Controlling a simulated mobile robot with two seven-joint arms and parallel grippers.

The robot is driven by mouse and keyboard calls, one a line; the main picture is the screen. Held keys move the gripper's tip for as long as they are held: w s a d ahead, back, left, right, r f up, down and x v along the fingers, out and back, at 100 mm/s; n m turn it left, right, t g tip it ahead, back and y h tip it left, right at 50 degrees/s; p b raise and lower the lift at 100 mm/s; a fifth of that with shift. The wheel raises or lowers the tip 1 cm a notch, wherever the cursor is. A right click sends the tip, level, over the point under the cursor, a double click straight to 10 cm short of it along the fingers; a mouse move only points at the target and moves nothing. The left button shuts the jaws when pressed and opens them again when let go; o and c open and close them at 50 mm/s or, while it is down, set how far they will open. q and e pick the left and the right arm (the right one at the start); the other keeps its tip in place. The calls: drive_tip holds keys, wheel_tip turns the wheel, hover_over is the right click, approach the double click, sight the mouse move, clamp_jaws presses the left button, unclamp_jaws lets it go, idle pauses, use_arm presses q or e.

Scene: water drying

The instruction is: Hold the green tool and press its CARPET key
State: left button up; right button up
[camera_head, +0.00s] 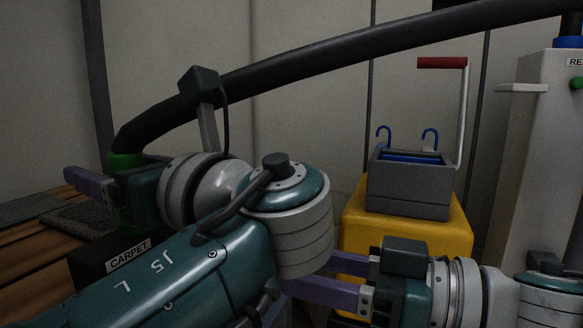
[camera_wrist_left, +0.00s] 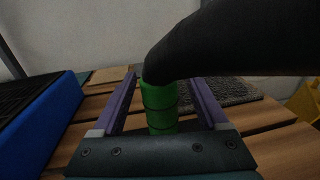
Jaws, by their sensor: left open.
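The green tool (camera_wrist_left: 160,105) stands on the slatted bench with a thick black hose (camera_wrist_left: 230,45) bending off its top. In the wrist view it is between the two purple fingers of my left gripper (camera_wrist_left: 164,80), which is open with a gap on both sides. In the head view the tool's green top (camera_head: 125,160) shows behind my left gripper (camera_head: 95,180); most of its body is hidden. A CARPET label (camera_head: 128,254) sits on a dark block, partly covered by my left arm. My right gripper (camera_head: 325,275) is at lower centre, fingers apart and empty, their tips partly hidden.
The wooden bench (camera_head: 30,265) carries a dark mat (camera_head: 80,220). A blue-sided box (camera_wrist_left: 50,125) stands left of the tool. A yellow cart (camera_head: 355,230) bears a grey bucket (camera_head: 410,185) with a red-handled crank. A tall grey unit (camera_head: 530,130) stands right. The hose arches overhead.

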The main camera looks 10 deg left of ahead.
use_arm(q)
drive_tip(key=shift+w+a, duration=0.2)
drive_tip(key=shift+a, duration=0.25)
drive_tip(key=shift+c, duration=0.3)
clamp_jaws()
use_arm(e)
drive_tip(key=shift+c, duration=0.2)
clamp_jaws()
idle(1.6)
